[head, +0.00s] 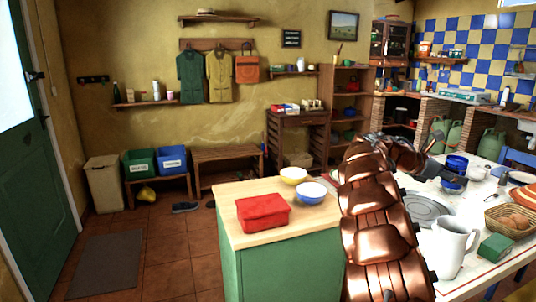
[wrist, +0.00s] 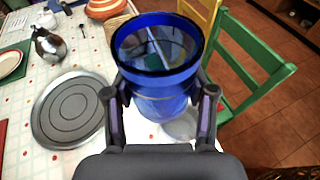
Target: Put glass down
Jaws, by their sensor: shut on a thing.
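My gripper (wrist: 161,94) is shut on a blue glass (wrist: 166,104), with one finger on each side of its wall. The glass is see-through with a darker rim and looks roughly upright, its open mouth facing the wrist camera. In the head view the glass (head: 457,162) shows above and below my gripper (head: 452,174), over the white dotted table (head: 407,182). Its base is mostly hidden, and I cannot tell whether it touches the tabletop.
A round grey metal tray (wrist: 67,109) lies beside the glass. A metal pot (wrist: 48,45) stands farther off. A white pitcher (head: 450,250), an egg basket (head: 498,226) and a green box (head: 495,247) occupy the table's near side. A green chair (wrist: 245,68) stands at the table edge.

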